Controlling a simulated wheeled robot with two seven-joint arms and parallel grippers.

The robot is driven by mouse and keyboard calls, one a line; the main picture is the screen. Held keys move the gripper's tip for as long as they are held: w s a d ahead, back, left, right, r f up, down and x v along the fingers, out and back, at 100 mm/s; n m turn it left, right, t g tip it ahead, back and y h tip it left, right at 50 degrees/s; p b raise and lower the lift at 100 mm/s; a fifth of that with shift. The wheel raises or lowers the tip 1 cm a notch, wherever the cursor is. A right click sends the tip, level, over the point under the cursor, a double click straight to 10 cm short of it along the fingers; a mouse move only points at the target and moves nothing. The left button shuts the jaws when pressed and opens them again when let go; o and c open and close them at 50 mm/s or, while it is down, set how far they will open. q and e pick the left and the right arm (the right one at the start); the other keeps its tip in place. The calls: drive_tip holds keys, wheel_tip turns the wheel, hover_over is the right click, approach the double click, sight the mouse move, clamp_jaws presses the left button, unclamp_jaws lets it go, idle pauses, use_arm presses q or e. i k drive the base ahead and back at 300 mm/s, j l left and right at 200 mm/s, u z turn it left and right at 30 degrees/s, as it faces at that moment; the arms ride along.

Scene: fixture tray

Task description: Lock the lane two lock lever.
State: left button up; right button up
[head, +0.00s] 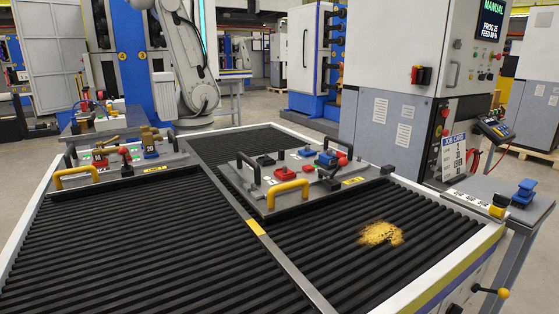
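A lever with a dark rod and a yellow knob (503,293) sticks out sideways from the right lane's front side, at the lower right of the head view. I cannot read a lane number on it, nor tell whether it is locked. Neither of my grippers is in view.
Yellow chips (381,234) lie on the right lane's black rollers, in front of the tray. A metal divider (285,262) separates the lanes.

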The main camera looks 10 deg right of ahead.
sight(503, 293)
drive_tip(key=z, duration=1.8)
